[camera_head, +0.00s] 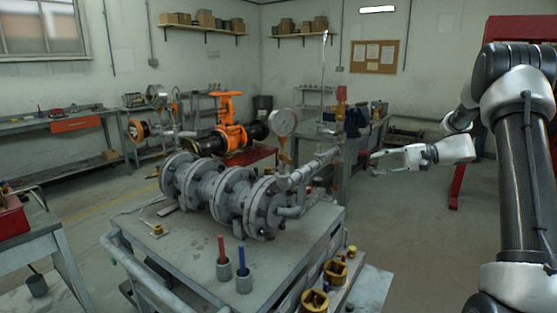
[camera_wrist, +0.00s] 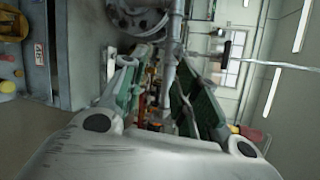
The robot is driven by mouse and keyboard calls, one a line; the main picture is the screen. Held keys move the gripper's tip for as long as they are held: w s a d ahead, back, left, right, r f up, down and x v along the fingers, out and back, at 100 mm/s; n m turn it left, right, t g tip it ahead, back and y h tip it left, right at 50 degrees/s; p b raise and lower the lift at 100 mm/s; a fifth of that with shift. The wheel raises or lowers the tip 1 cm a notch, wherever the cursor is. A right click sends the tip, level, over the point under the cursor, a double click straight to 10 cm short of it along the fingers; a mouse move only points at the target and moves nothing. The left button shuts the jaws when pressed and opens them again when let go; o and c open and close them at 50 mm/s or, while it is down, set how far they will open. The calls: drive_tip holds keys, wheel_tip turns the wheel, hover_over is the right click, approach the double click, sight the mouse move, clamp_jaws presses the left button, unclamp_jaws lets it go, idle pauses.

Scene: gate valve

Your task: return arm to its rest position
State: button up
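My gripper (camera_head: 378,162) is at the right of the head view, held out to the left in mid-air beside the grey valve assembly (camera_head: 222,192). A clear gap lies between its fingertips and the assembly's pipes. In the wrist view my gripper (camera_wrist: 160,100) shows two green-padded fingers spread apart with nothing held between them. A grey flange and a vertical pipe (camera_wrist: 172,45) of the assembly show beyond the fingers. The orange gate valve (camera_head: 230,132) stands farther back in the head view.
The assembly lies on a grey cart (camera_head: 200,272) with a red and a blue marker in cups (camera_head: 244,282). A pressure gauge (camera_head: 284,122) stands up from it. A workbench with a blue vise (camera_head: 355,118) is behind my gripper. Open floor (camera_head: 415,220) lies below my arm.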

drive_tip(key=s+d+f+g+h, duration=0.15)
drive_tip(key=s+h, duration=0.25)
drive_tip(key=s, duration=0.5)
drive_tip(key=s+f+g+h, duration=0.2)
drive_tip(key=s+h, duration=0.1)
drive_tip(key=s, duration=0.7)
drive_tip(key=s+r+n+t+h, duration=0.2)
drive_tip(key=s+r+n+h, duration=0.1)
drive_tip(key=s, duration=0.7)
drive_tip(key=s+r+n+t+h, duration=0.2)
drive_tip(key=s+r, duration=0.4)
drive_tip(key=s, duration=0.4)
drive_tip(key=shift+s+a+n+h, duration=0.2)
drive_tip(key=shift+n+h, duration=0.4)
drive_tip(key=shift+h, duration=0.6)
